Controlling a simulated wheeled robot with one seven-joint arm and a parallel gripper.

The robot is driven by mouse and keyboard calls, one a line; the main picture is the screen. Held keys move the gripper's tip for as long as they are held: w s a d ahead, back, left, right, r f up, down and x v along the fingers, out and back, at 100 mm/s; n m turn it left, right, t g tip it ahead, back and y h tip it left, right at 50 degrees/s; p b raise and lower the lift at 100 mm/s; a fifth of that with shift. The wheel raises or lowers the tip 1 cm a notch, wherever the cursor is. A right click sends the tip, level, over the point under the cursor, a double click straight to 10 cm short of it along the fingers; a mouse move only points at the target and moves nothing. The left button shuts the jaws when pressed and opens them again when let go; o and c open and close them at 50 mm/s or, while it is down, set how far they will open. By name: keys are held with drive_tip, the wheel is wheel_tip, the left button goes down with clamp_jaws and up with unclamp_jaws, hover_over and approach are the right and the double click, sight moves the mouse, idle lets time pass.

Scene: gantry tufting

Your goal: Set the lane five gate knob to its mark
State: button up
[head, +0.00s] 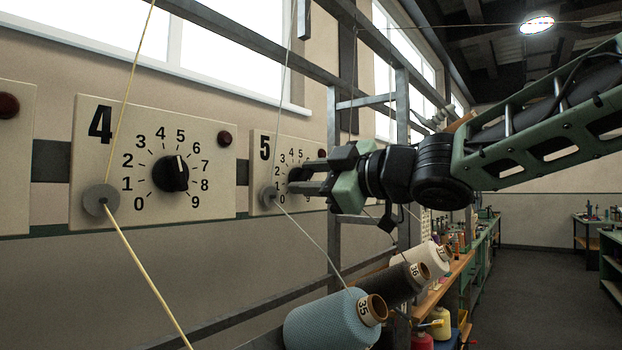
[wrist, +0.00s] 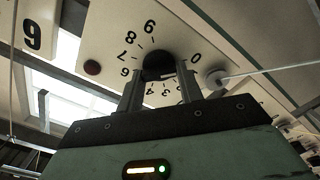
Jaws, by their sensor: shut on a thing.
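The lane five panel (head: 260,142) is a cream plate with a large 5 and a numbered dial, partly hidden behind my gripper in the head view. Its black gate knob (wrist: 157,62) shows in the wrist view between my finger tips, with the 0, 6, 7, 8 and 9 readable around it. My gripper (head: 297,181) is shut on this knob, one finger on each side; it also shows in the wrist view (wrist: 159,80). The knob's pointer direction cannot be told clearly, and no separate target mark can be made out.
The lane four panel (head: 87,170) stands to the left, its knob (head: 171,173) pointing near 5. Yarn runs through grey discs on both panels. Yarn cones, including a blue one (head: 322,322), sit below my gripper. A steel frame post (head: 402,110) stands behind it.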

drive_tip(key=o, duration=1)
drive_tip(key=shift+p+v, duration=3.45)
drive_tip(key=shift+v, duration=5.25)
